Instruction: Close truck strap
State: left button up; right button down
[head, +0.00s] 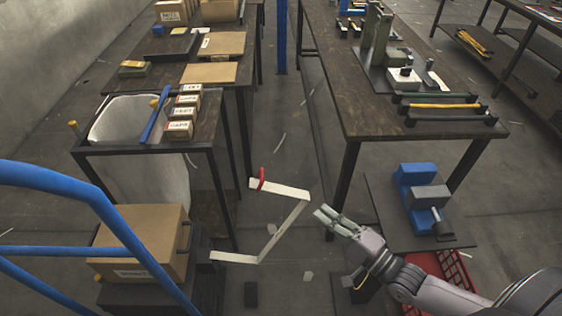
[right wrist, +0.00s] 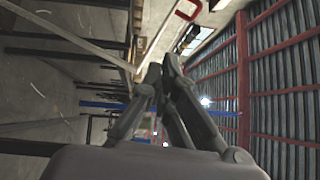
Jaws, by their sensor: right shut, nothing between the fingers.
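The strap (head: 285,228) is a thin white band with angular bends, in the middle of the head view. Its lower end lies near the box on the blue-framed truck (head: 85,190), and its upper end has a red part (head: 262,180). My right gripper (head: 326,218) is shut and empty, just right of the strap's right-hand bend. In the right wrist view the fingers (right wrist: 163,75) are together, with the red part (right wrist: 188,10) and a pale band (right wrist: 85,40) beyond them. I cannot tell whether the fingers touch the strap. My left gripper is out of view.
A cardboard box (head: 142,240) sits on the truck at lower left. Dark worktables stand at the left (head: 205,150) and right (head: 380,130). A blue press (head: 418,180) stands on a dark panel beside my right arm, above a red crate (head: 452,275). The floor between the tables is mostly clear.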

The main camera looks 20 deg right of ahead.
aim_at(280, 192)
jog(key=shift+m+y, duration=0.3)
jog(key=shift+m, duration=0.2)
jog(key=w+a+r, duration=0.1)
jog(key=w, duration=0.1)
jog(key=w+a+r+p, duration=0.1)
jog(key=w+r, duration=0.1)
jog(key=w, duration=0.1)
jog(key=w+a+r, duration=0.1)
jog(key=w+a, duration=0.1)
jog(key=w, duration=0.1)
jog(key=shift+r+p, duration=0.3)
jog(key=shift+p, duration=0.05)
jog(key=a, duration=0.1)
jog(key=w+a, duration=0.1)
jog(key=a+p, duration=0.1)
jog(key=shift+w+r, duration=0.25)
jog(key=shift+r, duration=0.05)
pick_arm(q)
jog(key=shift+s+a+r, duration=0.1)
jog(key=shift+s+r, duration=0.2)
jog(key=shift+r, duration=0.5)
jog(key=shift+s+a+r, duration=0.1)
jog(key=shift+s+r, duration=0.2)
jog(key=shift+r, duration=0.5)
pick_arm(e)
jog(key=shift+w+a, duration=0.1)
jog(key=shift+a, duration=0.4)
